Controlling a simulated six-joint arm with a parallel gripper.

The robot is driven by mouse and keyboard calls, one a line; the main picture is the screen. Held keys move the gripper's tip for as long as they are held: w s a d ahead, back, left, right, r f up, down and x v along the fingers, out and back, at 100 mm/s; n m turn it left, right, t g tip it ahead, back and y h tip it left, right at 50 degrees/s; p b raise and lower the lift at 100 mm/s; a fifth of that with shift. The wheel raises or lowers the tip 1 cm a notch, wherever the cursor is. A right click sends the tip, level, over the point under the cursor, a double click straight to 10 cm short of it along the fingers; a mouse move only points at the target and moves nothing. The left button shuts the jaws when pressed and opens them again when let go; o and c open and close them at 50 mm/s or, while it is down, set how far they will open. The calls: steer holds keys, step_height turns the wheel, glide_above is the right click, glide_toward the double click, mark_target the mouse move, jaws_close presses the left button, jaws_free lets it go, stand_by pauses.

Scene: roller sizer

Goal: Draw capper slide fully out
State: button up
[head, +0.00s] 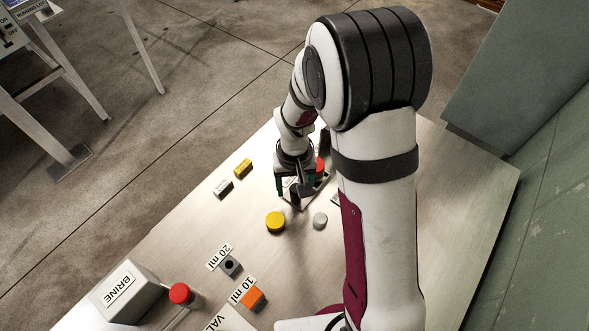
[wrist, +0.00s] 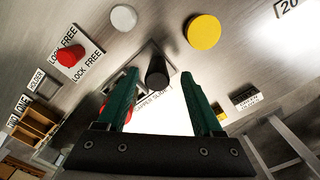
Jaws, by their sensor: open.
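The capper slide shows in the wrist view as a grey plate with a dark cylindrical knob (wrist: 157,77) and a partly hidden label that seems to end in "SLIDE". My gripper (wrist: 160,74) is open, with its two green fingers apart. The knob appears between the fingertips in that picture, with a gap on each side. I cannot tell how deep the fingers reach around it. In the head view my gripper (head: 296,187) is low over the table, and the slide's plate is largely hidden behind it.
A yellow button (wrist: 203,32) and a grey button (wrist: 123,18) lie close by. A red knob (wrist: 70,57) sits on a "LOCK FREE" plate. In the head view, a BRINE box (head: 128,292), a red knob (head: 180,293) and an orange block (head: 253,298) stand nearer the front left.

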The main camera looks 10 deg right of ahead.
step_height(320, 180, up, 14)
stand_by(0.4)
steer(key=s+d+r+m+y, duration=0.1)
steer(key=s+m, duration=0.1)
steer(key=s, duration=0.8)
steer(key=s+d+r+m, duration=0.1)
steer(key=s+r+m, duration=0.1)
steer(key=s, duration=0.8)
steer(key=shift+s+m+y, duration=0.35)
steer(key=shift+m+y, duration=0.05)
steer(key=shift+m, duration=0.4)
